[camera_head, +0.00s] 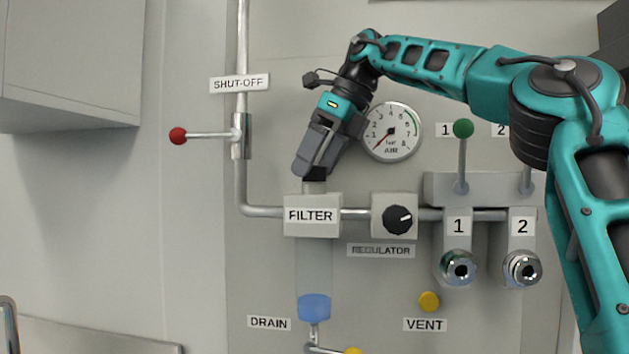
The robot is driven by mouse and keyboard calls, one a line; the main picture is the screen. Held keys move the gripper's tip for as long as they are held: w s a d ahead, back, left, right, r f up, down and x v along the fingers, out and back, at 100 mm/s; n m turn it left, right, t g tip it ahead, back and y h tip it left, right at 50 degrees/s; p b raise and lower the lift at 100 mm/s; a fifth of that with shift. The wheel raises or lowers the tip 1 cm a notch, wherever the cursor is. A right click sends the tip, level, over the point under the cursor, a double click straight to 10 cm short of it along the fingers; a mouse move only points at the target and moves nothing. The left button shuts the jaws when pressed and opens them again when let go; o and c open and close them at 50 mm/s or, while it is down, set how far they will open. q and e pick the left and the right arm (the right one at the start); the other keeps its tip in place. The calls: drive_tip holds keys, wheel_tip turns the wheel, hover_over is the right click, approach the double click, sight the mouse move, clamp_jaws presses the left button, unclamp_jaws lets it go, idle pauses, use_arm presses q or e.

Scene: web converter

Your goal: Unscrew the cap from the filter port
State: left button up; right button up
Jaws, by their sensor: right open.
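The filter block (300,230) with its "FILTER" label is mounted on the wall panel, with a clear bowl (314,265) below it. A short grey neck rises from the top of the block, and a small dark piece (316,186), which looks like the cap, sits on it. My right gripper (312,172) points down at this piece from above, tilted, with its fingers at or around it. The fingers hide most of the piece, and I cannot tell whether they touch it. The right gripper is open. My left gripper is not in view.
A pressure gauge (392,132) is close right of my gripper. The shut-off lever with a red knob (178,136) is to the left. The regulator knob (398,220), green-knobbed lever (463,129) and two outlets are to the right. A wall cabinet (70,70) fills the upper left.

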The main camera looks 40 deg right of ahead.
drive_tip(key=shift+d, duration=0.15)
drive_tip(key=shift+m+h, duration=0.4)
drive_tip(key=shift+m, duration=0.3)
drive_tip(key=shift+m+t+h, duration=0.3)
drive_tip(key=shift+m+h, duration=0.1)
drive_tip(key=shift+m, duration=0.5)
drive_tip(key=shift+a+r+m+h+p, duration=0.1)
drive_tip(key=shift+a+m+h+p, duration=0.1)
drive_tip(key=shift+m+h+p, duration=0.45)
drive_tip(key=shift+m, duration=0.85)
